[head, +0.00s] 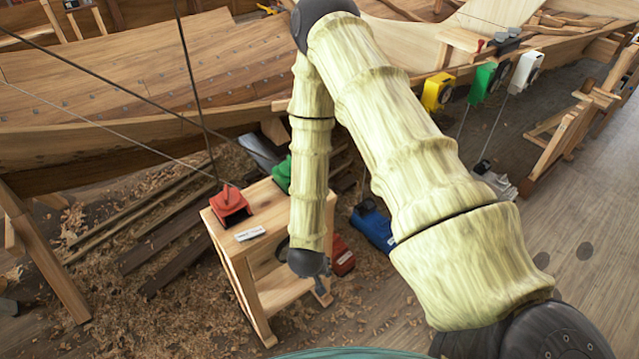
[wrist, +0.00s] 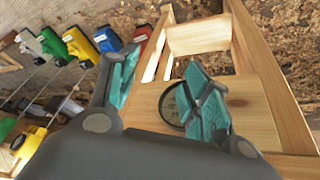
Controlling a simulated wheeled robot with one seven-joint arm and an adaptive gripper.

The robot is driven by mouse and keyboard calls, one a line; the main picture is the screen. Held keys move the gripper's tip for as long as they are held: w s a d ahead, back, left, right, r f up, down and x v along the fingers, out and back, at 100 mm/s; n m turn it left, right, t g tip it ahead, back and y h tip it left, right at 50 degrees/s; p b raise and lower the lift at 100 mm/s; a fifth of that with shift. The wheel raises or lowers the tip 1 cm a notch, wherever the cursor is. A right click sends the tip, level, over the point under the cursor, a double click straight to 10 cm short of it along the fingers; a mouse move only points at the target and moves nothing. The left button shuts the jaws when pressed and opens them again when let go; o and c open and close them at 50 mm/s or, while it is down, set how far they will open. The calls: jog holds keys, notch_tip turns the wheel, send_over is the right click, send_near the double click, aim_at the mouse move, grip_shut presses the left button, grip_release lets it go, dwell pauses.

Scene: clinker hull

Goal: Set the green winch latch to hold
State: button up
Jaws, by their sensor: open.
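A green winch (head: 485,82) hangs at the hull's edge in the head view, between a yellow one (head: 438,92) and a white one (head: 526,72). Its latch is too small to read. Another green item (head: 282,175) is partly hidden behind my arm. In the wrist view a green unit (wrist: 52,45) sits in a row at upper left, far from the fingers. My gripper (wrist: 162,65) is open, its teal pads apart, above a wooden stand. A dark round ring (wrist: 176,103) shows between the fingers; I cannot tell whether anything touches it. In the head view my gripper is low beside the stand.
The wooden stand (head: 245,262) carries a red box (head: 230,206) and a small white label (head: 250,234). A blue unit (head: 373,228) and a red one (head: 342,256) are near my forearm. Ropes cross the left side. Floor at right (head: 590,215) is clear.

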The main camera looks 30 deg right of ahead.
jog(key=w+d+r+m+g+p, duration=0.1)
jog(key=w+d+r+m, duration=0.25)
jog(key=w+r, duration=0.25)
jog(key=w+d+r+m+g+h+p, duration=0.1)
jog(key=w+d+r+m, duration=0.25)
jog(key=w+r, duration=0.3)
jog(key=w+d+r+m+g, duration=0.1)
jog(key=w+d+r+m, duration=0.1)
jog(key=w+r+m, duration=0.35)
jog(key=shift+n, duration=0.75)
jog(key=shift+w+d+p+x, duration=0.15)
jog(key=shift+p+x, duration=0.5)
jog(key=shift+x, duration=0.95)
jog(key=shift+d+p+x, duration=0.15)
jog(key=shift+p+x, duration=0.55)
jog(key=shift+x, duration=0.85)
jog(key=shift+w+d+p+x, duration=0.15)
jog(key=shift+p+x, duration=0.5)
jog(key=shift+x, duration=0.95)
jog(key=shift+s+r, duration=0.1)
jog(key=shift+r, duration=0.1)
